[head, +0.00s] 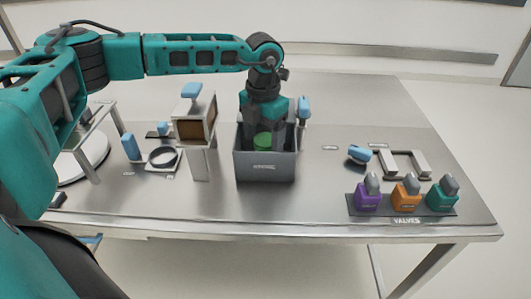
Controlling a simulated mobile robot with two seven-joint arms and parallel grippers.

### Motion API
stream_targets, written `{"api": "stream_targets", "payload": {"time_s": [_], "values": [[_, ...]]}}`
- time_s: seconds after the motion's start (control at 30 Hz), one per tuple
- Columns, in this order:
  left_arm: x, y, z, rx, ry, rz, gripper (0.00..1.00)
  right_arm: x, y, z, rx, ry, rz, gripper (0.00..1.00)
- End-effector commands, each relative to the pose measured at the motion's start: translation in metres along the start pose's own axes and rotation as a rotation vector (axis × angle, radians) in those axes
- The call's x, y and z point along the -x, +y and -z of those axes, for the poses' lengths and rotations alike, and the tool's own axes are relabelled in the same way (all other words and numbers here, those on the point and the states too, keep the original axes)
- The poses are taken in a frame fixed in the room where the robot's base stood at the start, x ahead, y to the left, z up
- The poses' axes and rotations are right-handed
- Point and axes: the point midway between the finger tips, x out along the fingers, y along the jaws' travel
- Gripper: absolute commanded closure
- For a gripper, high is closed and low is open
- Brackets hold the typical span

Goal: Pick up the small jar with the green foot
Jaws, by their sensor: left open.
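A grey open bin (265,166) stands on the metal table, a little right of the table's middle-left part. Inside it a round green piece (263,140) shows, which looks like part of the jar; the rest of it is hidden by the bin's front wall. My left gripper (264,128) points down into the bin from above, just over and behind the green piece. Its fingers are open, but their tips are partly hidden, and I cannot tell whether they touch the jar. My right gripper is not in view.
A box-like stand with a brown panel (194,131) and blue top is close left of the bin. Purple (368,197), orange (405,195) and teal (441,196) valves stand at the front right. A blue-handled item (359,154) lies behind them. Table is clear between bin and valves.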

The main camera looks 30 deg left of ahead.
Motion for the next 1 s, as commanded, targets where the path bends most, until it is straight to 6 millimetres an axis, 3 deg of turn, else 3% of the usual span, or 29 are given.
{"api": "stream_targets", "payload": {"time_s": [0.3,0.6,1.0], "values": [[-0.044,0.0,0.001,-0.001,0.003,-0.001,0.25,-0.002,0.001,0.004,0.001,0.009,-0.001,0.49],[-0.049,0.0,0.0,-0.001,0.001,0.0,0.25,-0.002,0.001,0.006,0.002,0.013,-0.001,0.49],[-0.048,0.0,0.0,-0.001,0.001,0.0,0.63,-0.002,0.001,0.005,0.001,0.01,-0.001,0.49]]}}
